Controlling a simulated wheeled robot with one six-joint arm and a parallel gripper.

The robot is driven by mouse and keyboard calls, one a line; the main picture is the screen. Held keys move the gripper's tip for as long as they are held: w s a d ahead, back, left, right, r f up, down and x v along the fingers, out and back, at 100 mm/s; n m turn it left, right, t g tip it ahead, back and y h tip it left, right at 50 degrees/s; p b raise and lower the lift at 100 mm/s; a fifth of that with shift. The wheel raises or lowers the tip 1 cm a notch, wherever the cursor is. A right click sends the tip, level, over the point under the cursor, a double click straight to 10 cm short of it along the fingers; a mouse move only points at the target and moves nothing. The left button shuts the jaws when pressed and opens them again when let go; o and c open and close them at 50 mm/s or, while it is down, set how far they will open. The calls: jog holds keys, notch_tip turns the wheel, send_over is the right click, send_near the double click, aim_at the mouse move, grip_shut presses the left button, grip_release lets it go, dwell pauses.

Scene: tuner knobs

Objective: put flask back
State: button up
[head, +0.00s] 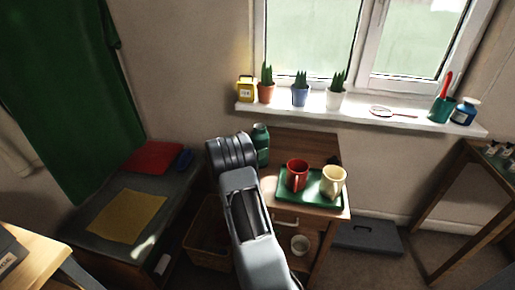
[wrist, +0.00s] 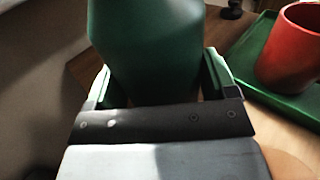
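The green flask (head: 261,145) stands upright at the back left of the small wooden cabinet. My arm hides part of it in the head view. In the wrist view the flask (wrist: 147,50) fills the space between the two fingers of my gripper (wrist: 160,85), with one finger on each side. The fingers are set wide around it. I cannot tell whether they press on it or stand slightly apart. The fingertips are hidden in the head view.
A green tray (head: 310,201) on the cabinet holds a red mug (head: 297,175) and a cream mug (head: 333,182), close right of the flask. Potted plants stand on the windowsill (head: 360,114) above. A dark bench (head: 85,225) with a yellow cloth (head: 127,216) is at left.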

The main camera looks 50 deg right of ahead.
jog(key=o, duration=0.4)
jog(key=shift+c, duration=0.2)
jog(key=shift+r, duration=0.3)
jog(key=p+v, duration=0.1)
jog(key=v, duration=1)
jog(key=s+a+r+m+t+y, duration=0.2)
jog(key=s+a+m+y, duration=0.5)
jog(key=a, duration=0.7)
jog(key=s+a+r+m+t+y, duration=0.3)
jog(key=s+a+m+t+y, duration=0.2)
jog(key=s+a+m+y, duration=0.3)
jog(key=s+a+y, duration=0.2)
jog(key=s+a, duration=0.2)
jog(key=a, duration=0.2)
jog(key=shift+s+y, duration=0.3)
